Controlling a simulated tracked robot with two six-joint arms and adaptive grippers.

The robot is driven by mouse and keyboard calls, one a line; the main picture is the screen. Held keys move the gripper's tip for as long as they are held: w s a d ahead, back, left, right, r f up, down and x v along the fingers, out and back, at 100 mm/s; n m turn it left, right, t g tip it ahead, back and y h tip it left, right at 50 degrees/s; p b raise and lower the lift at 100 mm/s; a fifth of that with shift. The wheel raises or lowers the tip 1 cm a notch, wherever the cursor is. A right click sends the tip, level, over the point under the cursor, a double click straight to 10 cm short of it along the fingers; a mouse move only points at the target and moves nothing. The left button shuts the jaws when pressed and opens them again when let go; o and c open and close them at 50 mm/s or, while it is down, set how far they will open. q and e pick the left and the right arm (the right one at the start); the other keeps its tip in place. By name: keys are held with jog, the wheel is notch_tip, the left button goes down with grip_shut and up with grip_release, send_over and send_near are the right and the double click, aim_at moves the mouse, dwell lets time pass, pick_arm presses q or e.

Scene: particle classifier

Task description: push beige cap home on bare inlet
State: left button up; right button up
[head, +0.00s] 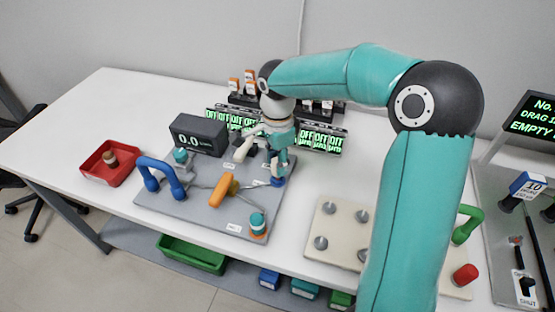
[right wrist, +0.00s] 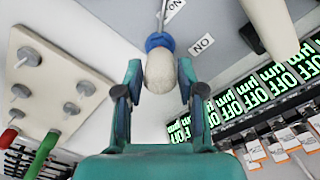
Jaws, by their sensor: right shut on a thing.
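My right gripper (head: 278,165) reaches down over the right back part of the grey board. In the right wrist view its two fingers (right wrist: 158,88) stand on either side of the rounded beige cap (right wrist: 160,72) and are shut on it. A blue collar (right wrist: 160,42) shows just beyond the cap, in line with it. In the head view a blue fitting (head: 278,182) shows right below the fingers. It looks like the inlet. The cap hides where it meets the fitting, so I cannot tell how far it is on. My left gripper is not in view.
The grey board (head: 190,209) carries a blue handle (head: 160,176), an orange handle (head: 224,188) and a teal-topped fitting (head: 257,223). A display box (head: 198,134) and green-lit panels (head: 320,137) stand behind. A red tray (head: 108,161) lies left; a pegged cream plate (head: 340,231) lies right.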

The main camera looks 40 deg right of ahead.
jog(key=shift+f+b, duration=0.85)
jog(key=shift+f, duration=0.3)
jog(key=o, duration=1.1)
jog(key=shift+r, duration=0.15)
notch_tip(320, 180, up, 12)
jog(key=shift+f, duration=0.15)
